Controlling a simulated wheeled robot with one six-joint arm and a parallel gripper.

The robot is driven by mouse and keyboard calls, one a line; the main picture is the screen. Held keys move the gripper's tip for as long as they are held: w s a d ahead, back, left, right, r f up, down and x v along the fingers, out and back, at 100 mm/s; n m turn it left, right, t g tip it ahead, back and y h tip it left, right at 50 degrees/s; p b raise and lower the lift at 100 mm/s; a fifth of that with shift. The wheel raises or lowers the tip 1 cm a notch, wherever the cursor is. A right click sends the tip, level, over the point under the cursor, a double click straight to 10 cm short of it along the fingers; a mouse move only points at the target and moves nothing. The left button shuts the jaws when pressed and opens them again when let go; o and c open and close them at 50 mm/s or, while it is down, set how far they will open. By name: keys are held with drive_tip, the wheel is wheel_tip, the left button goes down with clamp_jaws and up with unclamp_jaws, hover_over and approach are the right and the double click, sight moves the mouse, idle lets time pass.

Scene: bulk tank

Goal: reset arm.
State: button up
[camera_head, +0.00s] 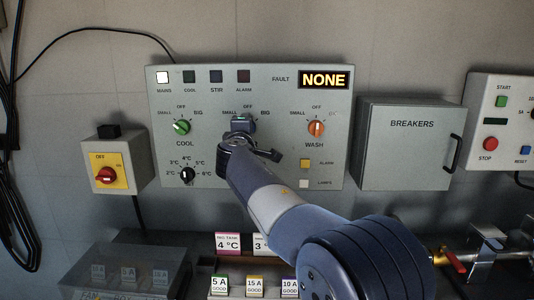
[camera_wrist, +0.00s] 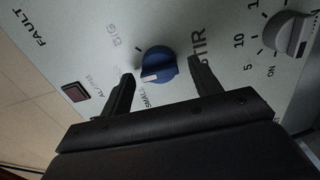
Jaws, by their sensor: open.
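My gripper (camera_head: 241,131) is in front of the STIR knob on the grey control panel (camera_head: 335,170). In the wrist view, the blue STIR knob (camera_wrist: 158,64) sits between the two dark fingers of my open gripper (camera_wrist: 161,70). A gap shows on each side of the knob. The knob's white mark faces the SMALL label. In the head view, my gripper mostly hides this knob. My arm reaches up to it from the lower right.
The green COOL knob (camera_head: 181,127) and orange WASH knob (camera_head: 316,128) flank my gripper. A breaker box (camera_head: 408,155) stands out at the right, and a red-handled switch box (camera_head: 106,175) at the left. Label cards (camera_head: 255,286) stand below. The fault display (camera_head: 324,80) reads NONE.

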drive_tip(key=s+n+p, duration=0.7)
drive_tip(key=n+p, duration=0.3)
drive_tip(key=p, duration=0.3)
idle(2.2)
drive_tip(key=shift+f, duration=0.1)
